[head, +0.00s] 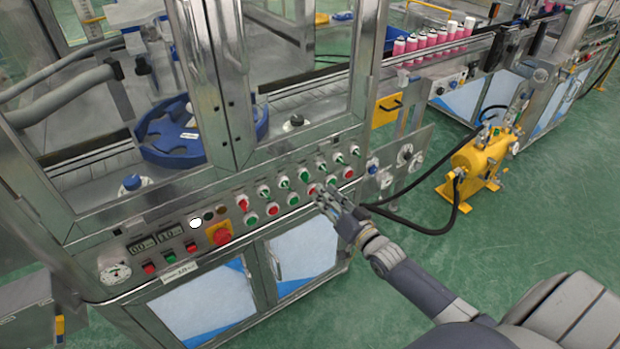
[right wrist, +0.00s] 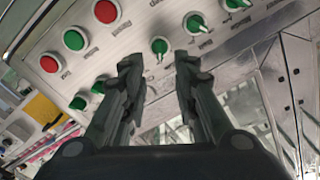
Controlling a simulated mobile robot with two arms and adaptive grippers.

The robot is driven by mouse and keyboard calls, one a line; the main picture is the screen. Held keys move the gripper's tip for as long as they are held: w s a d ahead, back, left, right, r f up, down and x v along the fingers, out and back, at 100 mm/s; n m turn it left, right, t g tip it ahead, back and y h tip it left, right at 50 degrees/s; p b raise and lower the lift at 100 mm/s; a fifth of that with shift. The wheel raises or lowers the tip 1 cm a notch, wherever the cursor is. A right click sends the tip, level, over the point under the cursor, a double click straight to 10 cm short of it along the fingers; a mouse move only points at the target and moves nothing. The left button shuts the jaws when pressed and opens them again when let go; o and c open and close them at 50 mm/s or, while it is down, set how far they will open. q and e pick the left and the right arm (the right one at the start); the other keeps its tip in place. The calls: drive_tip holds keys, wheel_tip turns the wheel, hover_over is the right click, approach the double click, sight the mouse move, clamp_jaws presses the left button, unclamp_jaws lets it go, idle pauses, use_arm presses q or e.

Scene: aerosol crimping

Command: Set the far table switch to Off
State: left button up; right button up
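The machine's control panel carries an upper row of several green rotary switches (head: 303,175) with small labels I cannot read. I cannot tell which one is the far table switch. My right gripper (head: 324,194) is close in front of the panel's right half, over the lower button row. No contact is visible. My left gripper is not in view.
Red and green push buttons (head: 272,210) line the panel below the switches. A red emergency stop (head: 220,233) on yellow is farther left. A blue turntable (head: 165,140) is behind the metal frame. A yellow pump unit (head: 482,160) stands on the green floor at right.

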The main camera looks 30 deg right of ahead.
sight(306, 177)
drive_tip(key=w, duration=0.8)
drive_tip(key=shift+a, duration=0.3)
drive_tip(key=shift+w, duration=0.1)
drive_tip(key=shift+c, duration=0.4)
clamp_jaws()
